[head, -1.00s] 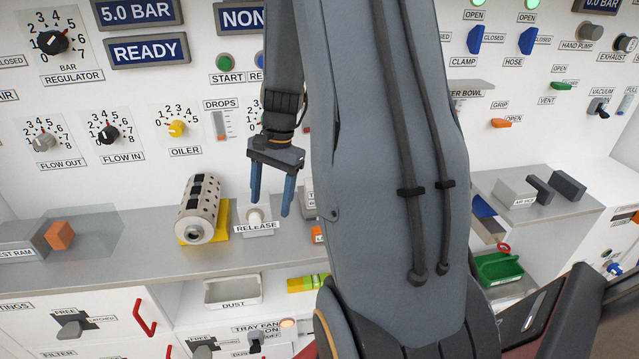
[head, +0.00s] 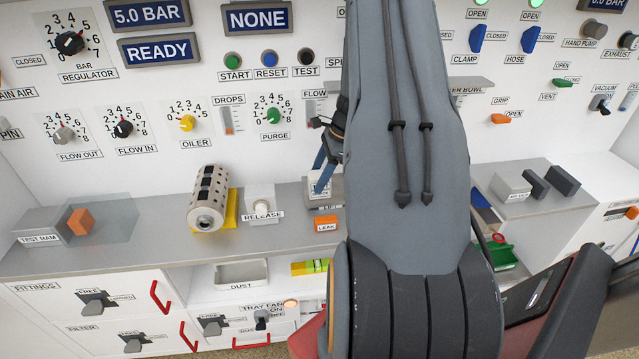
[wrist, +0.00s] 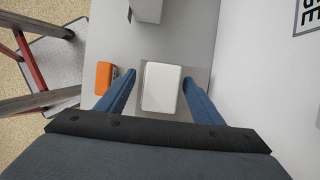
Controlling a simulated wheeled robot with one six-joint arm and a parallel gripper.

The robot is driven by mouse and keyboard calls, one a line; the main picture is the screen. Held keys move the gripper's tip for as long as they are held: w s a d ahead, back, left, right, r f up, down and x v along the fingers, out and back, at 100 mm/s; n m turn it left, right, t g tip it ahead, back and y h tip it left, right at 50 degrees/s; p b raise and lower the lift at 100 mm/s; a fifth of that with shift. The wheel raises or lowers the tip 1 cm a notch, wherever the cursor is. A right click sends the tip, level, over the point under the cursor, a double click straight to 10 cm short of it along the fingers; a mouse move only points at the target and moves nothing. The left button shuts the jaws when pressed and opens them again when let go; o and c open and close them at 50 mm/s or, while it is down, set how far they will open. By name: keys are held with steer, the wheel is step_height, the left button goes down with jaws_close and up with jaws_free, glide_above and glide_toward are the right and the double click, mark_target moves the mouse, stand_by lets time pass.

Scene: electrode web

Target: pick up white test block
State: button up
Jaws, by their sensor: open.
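The white test block (wrist: 161,88) sits on a grey plate on the bench, seen from above in the wrist view. My gripper (wrist: 160,84) is open, with one blue finger on each side of the block and a gap showing at the left. In the head view my gripper (head: 325,172) is over the bench by the LEAK button, and my arm hides much of it. The block is mostly hidden there behind the fingers and arm. I cannot tell whether the fingers touch it.
An orange LEAK button (head: 326,223) stands close beside the block and also shows in the wrist view (wrist: 104,78). A white RELEASE button block (head: 261,200) and a perforated cylinder (head: 208,197) stand to the left. The panel wall rises behind.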

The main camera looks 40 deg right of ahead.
mark_target(309, 196)
steer(key=shift+p+x, duration=0.65)
steer(key=shift+x, duration=1.15)
steer(key=shift+w+d, duration=0.1)
steer(key=c, duration=1.5)
steer(key=shift+r, duration=0.15)
